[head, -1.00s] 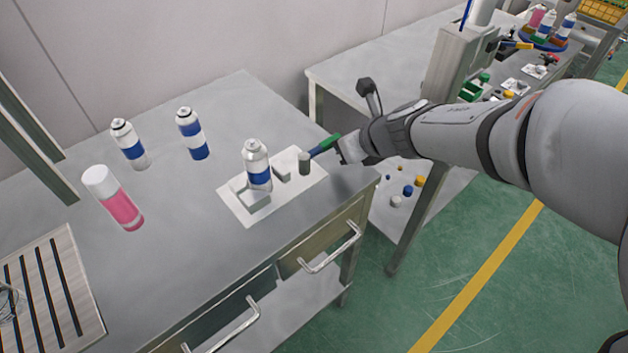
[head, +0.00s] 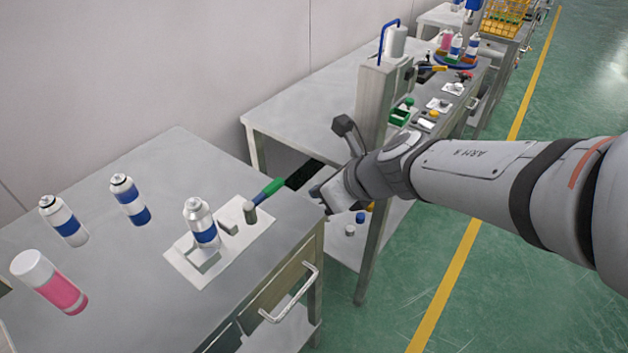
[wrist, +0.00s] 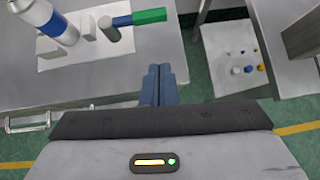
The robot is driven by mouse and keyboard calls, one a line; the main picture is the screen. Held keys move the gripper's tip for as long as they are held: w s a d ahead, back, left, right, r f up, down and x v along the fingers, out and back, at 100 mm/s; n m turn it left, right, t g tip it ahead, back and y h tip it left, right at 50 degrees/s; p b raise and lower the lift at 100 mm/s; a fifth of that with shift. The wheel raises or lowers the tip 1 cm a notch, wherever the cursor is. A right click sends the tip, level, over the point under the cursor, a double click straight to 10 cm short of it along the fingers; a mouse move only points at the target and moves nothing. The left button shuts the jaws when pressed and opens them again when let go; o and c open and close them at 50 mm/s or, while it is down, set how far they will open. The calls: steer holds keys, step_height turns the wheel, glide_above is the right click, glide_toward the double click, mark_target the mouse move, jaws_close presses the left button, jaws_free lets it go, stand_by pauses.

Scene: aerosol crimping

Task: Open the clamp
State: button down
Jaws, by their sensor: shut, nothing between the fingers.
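The clamp's white base plate (head: 180,262) lies on the near grey table, with a grey jaw block (head: 203,260) in front of a can and another block (head: 228,226) behind it. The white can with a blue band (head: 205,232) stands upright between the blocks. A grey post (head: 250,212) carries the lever, whose green handle (head: 268,189) points toward the table's far right edge. In the wrist view the green handle (wrist: 149,16) points right. My gripper (head: 323,203) is shut and empty, just off the table's right edge, apart from the handle; its fingers (wrist: 159,74) are together.
Two more blue-banded cans (head: 130,200) and a pink can (head: 50,283) stand left of the clamp. A second table (head: 290,105) with a grey machine (head: 376,95) stands beyond a gap. Small caps lie on its lower shelf (wrist: 228,50).

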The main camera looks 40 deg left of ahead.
steer(key=v, duration=0.3)
steer(key=shift+w, duration=0.1)
stand_by(0.4)
